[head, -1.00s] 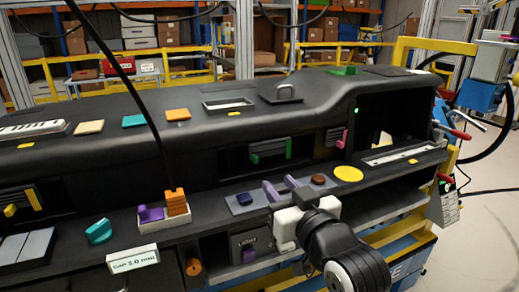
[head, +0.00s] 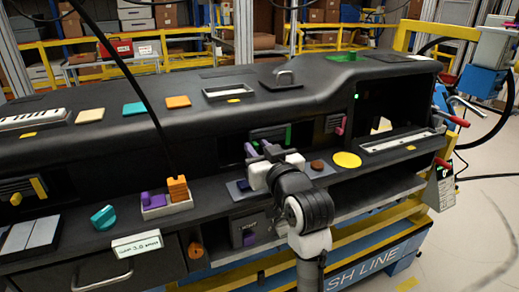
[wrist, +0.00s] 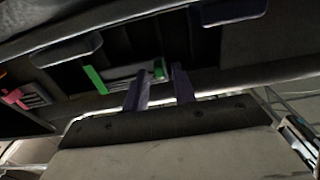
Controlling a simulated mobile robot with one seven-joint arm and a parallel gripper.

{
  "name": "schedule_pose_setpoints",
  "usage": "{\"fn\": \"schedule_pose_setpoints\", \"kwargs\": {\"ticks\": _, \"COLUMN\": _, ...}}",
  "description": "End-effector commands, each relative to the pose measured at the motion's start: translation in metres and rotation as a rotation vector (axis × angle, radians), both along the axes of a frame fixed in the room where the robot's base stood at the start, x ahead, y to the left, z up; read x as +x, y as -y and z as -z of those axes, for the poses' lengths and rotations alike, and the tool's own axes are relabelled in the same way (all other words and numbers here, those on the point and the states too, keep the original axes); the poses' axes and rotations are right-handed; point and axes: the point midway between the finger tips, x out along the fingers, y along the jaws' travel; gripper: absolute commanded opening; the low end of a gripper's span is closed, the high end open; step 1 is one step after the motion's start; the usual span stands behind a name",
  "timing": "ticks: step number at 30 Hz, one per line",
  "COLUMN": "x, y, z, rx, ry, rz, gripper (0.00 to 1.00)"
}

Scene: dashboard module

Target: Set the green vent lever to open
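The green vent lever shows in the head view as an upright green piece (head: 288,134) at the right of a dark vent recess. More green shows at the left, partly hidden by my gripper. In the wrist view a long green bar (wrist: 95,79) and a smaller green piece (wrist: 158,69) stand at either end of the grey vent slats (wrist: 128,77). My gripper (head: 261,151) has two purple fingers, apart with nothing between them, in front of the recess. In the wrist view my gripper (wrist: 160,90) points at the smaller green piece; contact cannot be told.
A pink lever (head: 340,125) sits on the vent to the right. The black dashboard overhangs the recess.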

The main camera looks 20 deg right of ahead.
Motion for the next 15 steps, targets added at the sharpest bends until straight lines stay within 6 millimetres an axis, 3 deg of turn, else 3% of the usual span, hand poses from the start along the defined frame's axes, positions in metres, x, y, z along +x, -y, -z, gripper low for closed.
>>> {"fn": "schedule_pose_setpoints", "kwargs": {"ticks": 1, "x": -0.0002, "y": 0.0000, "z": -0.0001, "rx": 0.000, "ry": 0.000, "rz": 0.000, "gripper": 0.20}}
{"fn": "schedule_pose_setpoints", "kwargs": {"ticks": 6, "x": -0.0003, "y": 0.0000, "z": -0.0002, "rx": 0.000, "ry": 0.000, "rz": 0.000, "gripper": 0.00}}
{"fn": "schedule_pose_setpoints", "kwargs": {"ticks": 15, "x": -0.0001, "y": 0.0015, "z": 0.0001, "rx": 0.000, "ry": 0.000, "rz": 0.000, "gripper": 0.00}}
